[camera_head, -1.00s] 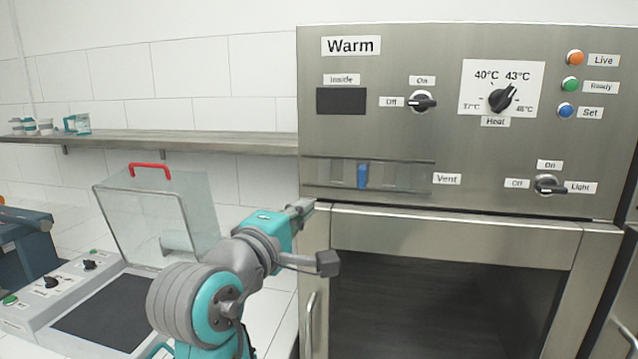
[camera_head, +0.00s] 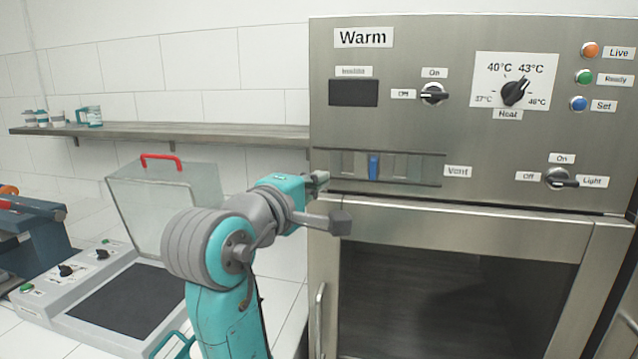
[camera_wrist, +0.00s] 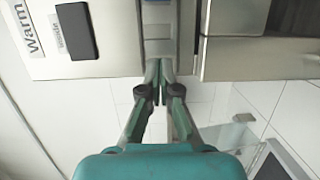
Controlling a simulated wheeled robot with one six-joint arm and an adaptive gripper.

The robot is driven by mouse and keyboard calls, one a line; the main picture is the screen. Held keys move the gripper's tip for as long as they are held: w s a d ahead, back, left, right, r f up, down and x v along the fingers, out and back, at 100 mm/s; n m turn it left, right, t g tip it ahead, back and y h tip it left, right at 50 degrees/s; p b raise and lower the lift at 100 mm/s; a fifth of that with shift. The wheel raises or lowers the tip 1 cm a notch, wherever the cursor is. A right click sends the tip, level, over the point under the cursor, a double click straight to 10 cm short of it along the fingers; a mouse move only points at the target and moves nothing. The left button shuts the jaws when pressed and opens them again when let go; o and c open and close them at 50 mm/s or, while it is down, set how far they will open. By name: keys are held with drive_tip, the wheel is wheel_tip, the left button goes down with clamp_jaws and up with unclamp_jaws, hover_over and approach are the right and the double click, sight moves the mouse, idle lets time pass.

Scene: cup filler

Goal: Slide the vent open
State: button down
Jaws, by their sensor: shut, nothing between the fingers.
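The vent (camera_head: 420,168) is a horizontal slotted strip on the steel front of the warmer, left of its "Vent" label. Its blue slider tab (camera_head: 374,167) stands in the left half of the strip, with grey slots on both sides. My gripper (camera_head: 322,181) is at the left end of the strip, left of the blue tab and about level with it. In the wrist view my gripper (camera_wrist: 158,68) has its fingertips together and empty, pointing at the end of the vent strip (camera_wrist: 160,47). I cannot tell whether the fingertips touch the panel.
Above the vent are a dark display (camera_head: 353,93), an on/off switch (camera_head: 434,94) and a heat knob (camera_head: 515,92). A light switch (camera_head: 561,180) is at right. The oven door (camera_head: 480,226) is below. A shelf (camera_head: 220,134) and a glass-lidded device (camera_head: 125,300) are at left.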

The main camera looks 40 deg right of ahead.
sight(372, 171)
drive_tip(key=x, duration=0.6)
drive_tip(key=shift+d, duration=0.3)
drive_tip(key=shift+s+d, duration=0.7)
drive_tip(key=shift+d, duration=0.1)
drive_tip(key=shift+s+d, duration=0.6)
drive_tip(key=shift+s, duration=0.15)
drive_tip(key=shift+s+d, duration=0.7)
drive_tip(key=shift+s, duration=0.2)
drive_tip(key=shift+s+d, duration=0.25)
drive_tip(key=shift+s, duration=0.05)
